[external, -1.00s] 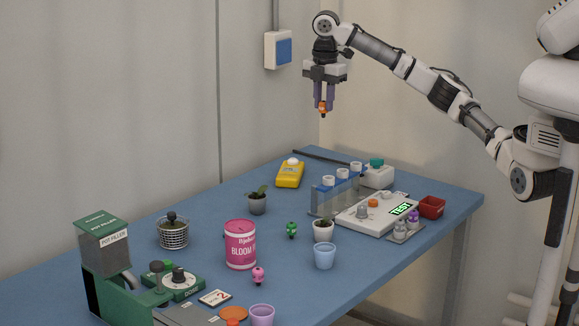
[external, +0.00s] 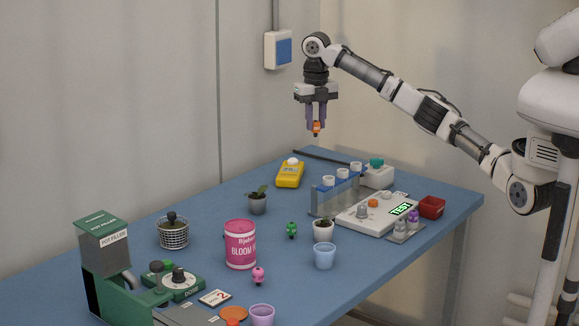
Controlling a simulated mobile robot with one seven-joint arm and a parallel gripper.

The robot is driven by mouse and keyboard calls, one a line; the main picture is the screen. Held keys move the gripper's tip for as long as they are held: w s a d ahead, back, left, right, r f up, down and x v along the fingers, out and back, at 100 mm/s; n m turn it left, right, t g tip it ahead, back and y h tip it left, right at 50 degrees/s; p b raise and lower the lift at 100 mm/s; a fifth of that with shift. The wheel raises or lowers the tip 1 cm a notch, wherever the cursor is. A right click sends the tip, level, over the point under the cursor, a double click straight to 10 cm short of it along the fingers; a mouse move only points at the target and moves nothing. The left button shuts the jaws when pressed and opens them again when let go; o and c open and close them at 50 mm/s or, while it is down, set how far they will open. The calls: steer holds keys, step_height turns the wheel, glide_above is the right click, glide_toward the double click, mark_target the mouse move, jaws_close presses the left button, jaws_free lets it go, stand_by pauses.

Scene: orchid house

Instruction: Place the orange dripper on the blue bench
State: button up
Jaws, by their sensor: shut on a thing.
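The orange dripper (external: 316,127) is a small orange piece with a dark tip, held upright between the fingertips of my gripper (external: 316,122). My gripper points down and is shut on it, in the air well above the far part of the bench. The blue bench (external: 200,268) runs from the lower left to the right and bears many things. The dripper is apart from the bench and everything on it.
Below my gripper are a yellow device (external: 290,174), a rack of vials (external: 335,192) and a small potted plant (external: 257,203). A white tester (external: 372,215) and red tray (external: 431,208) stand right. A pink tin (external: 240,245) and green pot filler (external: 106,265) stand nearer. Bare patches lie between them.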

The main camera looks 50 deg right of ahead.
step_height(320, 180, down, 20)
steer(key=shift+r+p, duration=0.1)
steer(key=shift+p, duration=0.4)
steer(key=shift+f, duration=0.2)
steer(key=o, duration=1)
steer(key=shift+c, duration=0.2)
step_height(320, 180, up, 12)
steer(key=b, duration=0.1)
steer(key=shift+r, duration=0.15)
